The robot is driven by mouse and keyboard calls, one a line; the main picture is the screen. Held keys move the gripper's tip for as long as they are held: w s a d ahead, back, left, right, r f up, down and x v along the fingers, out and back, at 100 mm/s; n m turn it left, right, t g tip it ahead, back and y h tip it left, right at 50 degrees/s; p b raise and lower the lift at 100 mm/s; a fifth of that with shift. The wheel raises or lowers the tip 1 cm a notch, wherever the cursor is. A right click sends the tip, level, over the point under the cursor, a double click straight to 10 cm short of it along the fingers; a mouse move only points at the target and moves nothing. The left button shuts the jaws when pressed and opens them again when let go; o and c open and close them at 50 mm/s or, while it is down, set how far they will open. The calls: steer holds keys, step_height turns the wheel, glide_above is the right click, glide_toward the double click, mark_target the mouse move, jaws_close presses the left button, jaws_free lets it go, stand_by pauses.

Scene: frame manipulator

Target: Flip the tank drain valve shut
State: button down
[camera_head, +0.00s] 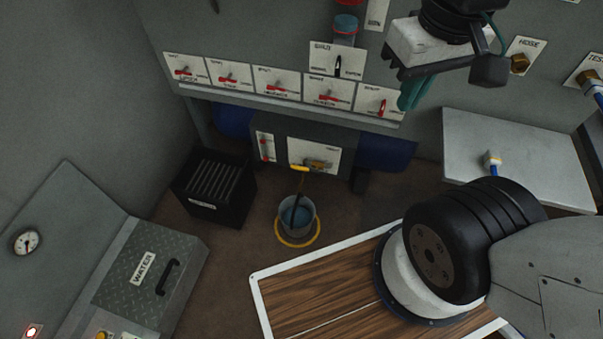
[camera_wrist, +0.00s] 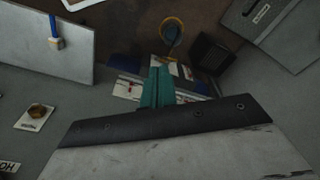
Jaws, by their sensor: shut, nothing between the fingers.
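A brass valve (camera_head: 318,163) sits on a white label plate on the dark tank front (camera_head: 345,178), low under the shelf. A yellow lever (camera_head: 299,168) points left from it, above a grey bucket (camera_head: 297,217). The plate's lettering is too small to read, so I cannot be sure this is the drain valve. My gripper (camera_head: 415,92) is at the upper right, well above and right of the valve, with teal fingers together and empty. In the wrist view the fingers (camera_wrist: 157,88) cover part of the tank area, and the valve is not clear there.
A row of red-handled valves (camera_head: 276,84) runs along the wall ledge above the tank. A black slotted box (camera_head: 214,187) stands left. A wood-topped table (camera_head: 310,295) is in front, and a grey panel (camera_head: 520,155) at right. The bucket also shows in the wrist view (camera_wrist: 171,33).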

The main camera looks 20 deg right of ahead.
steer(key=w+f+n+g+h, duration=0.2)
steer(key=w+f+n+h, duration=0.4)
steer(key=w+f, duration=0.7)
steer(key=w+f+n+g+h, duration=0.3)
steer(key=w+f+n+h, duration=0.35)
steer(key=f, duration=1.05)
steer(key=w+a+f+n+t+y, duration=0.1)
steer(key=w+a+f+n+t, duration=0.25)
steer(key=f, duration=0.95)
steer(key=w+a+f+n+t+y, duration=0.15)
steer(key=f+n+t, duration=0.35)
steer(key=f, duration=0.7)
steer(key=w+a+f+n+t+y, duration=0.1)
steer(key=w+f+n+t, duration=0.35)
steer(key=f, duration=0.85)
steer(key=a+n, duration=0.1)
steer(key=a+f+n+y, duration=0.1)
steer(key=w+a+f+n+y, duration=0.1)
steer(key=a, duration=0.1)
steer(key=shift+w, duration=0.1)
